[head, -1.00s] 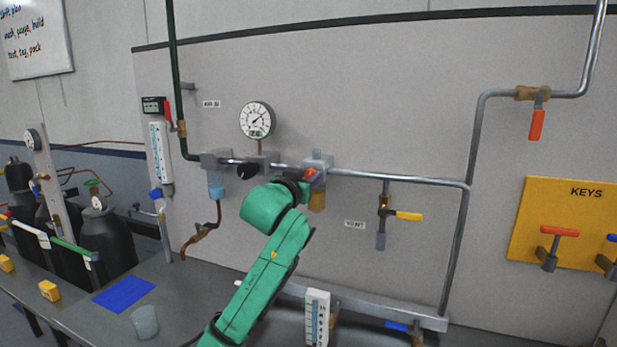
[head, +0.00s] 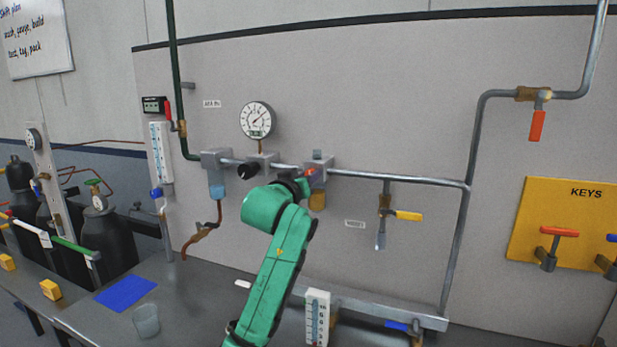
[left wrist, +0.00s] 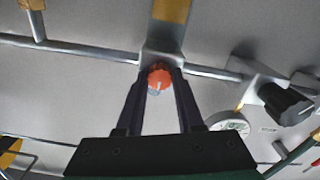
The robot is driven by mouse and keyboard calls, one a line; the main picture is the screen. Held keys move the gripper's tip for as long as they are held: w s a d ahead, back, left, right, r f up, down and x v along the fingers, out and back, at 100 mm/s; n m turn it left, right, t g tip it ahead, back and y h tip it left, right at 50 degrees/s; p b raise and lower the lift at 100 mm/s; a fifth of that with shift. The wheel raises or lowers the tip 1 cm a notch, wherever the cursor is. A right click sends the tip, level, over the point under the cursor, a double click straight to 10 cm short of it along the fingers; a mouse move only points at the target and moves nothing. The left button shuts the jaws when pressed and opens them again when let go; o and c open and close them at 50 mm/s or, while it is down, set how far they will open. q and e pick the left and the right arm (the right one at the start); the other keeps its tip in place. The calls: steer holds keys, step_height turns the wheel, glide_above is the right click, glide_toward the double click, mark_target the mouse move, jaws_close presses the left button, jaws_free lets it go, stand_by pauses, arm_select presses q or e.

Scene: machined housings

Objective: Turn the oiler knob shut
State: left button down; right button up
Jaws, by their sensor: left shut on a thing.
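The oiler (head: 318,165) sits on the horizontal pipe on the wall panel, with an amber bowl (head: 317,200) below its grey body. Its small red-orange knob (head: 310,172) faces out; in the left wrist view the knob (left wrist: 159,78) shows between my fingertips, with a pale mark on its face. My left gripper (head: 304,181) is at the oiler, and in the left wrist view its two dark fingers (left wrist: 160,84) are shut on the knob from both sides. My left arm hides part of the wall below the pipe. My right gripper is not in view.
A black regulator knob (head: 247,171) and a dial gauge (head: 257,120) are just left of the oiler. A yellow-handled valve (head: 408,216) hangs to the right. A white scale block (head: 317,316) and a clear cup (head: 146,320) stand on the bench below.

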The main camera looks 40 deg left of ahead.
arm_select(q)
steer(key=shift+f, duration=0.25)
steer(key=c, duration=0.8)
jaws_free()
steer(key=shift+o, duration=1.3)
steer(key=shift+r, duration=0.15)
steer(key=b+v, duration=0.4)
steer(key=v, duration=1)
steer(key=shift+s+d, duration=0.2)
steer(key=shift+s, duration=0.1)
